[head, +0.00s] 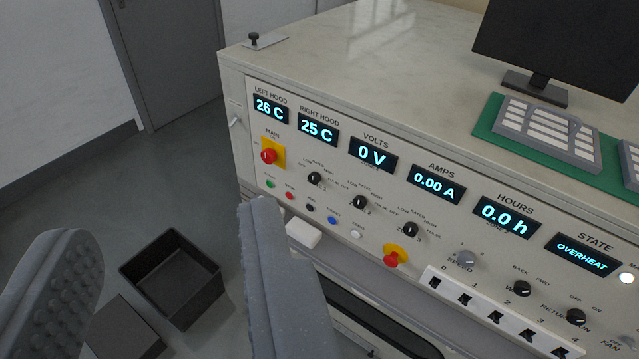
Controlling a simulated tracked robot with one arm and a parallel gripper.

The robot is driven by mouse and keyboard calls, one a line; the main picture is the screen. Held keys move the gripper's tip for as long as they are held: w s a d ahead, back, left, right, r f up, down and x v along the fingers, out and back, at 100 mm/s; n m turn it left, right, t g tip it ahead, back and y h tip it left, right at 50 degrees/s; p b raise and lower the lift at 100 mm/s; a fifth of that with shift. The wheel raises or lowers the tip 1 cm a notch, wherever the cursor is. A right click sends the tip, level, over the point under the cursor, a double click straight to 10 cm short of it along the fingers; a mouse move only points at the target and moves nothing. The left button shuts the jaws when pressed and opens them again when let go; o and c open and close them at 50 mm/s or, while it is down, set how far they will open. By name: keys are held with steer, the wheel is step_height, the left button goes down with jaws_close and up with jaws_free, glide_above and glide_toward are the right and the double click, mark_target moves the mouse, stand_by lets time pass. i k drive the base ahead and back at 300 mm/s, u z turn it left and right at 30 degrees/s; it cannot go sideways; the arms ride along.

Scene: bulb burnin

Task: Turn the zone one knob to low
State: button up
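The zone one knob (315,179) is a small black rotary knob marked 1 on the sloping front panel. Labels such as LOW and RATED are printed around it. Its pointer is too small to read. Similar knobs marked 2 (360,202) and 3 (410,229) sit to its right. My gripper (165,222) is open and empty, with its two grey ribbed fingers wide apart at the lower left. The right finger stands in front of the panel's lower left part, below and left of the zone one knob, apart from it in the picture.
Small coloured buttons (290,196) run below. A black bin (172,275) stands on the floor. A monitor (560,40) stands on the bench top.

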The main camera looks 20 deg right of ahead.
mark_target(314, 178)
steer(key=i, duration=0.85)
steer(key=u, duration=0.05)
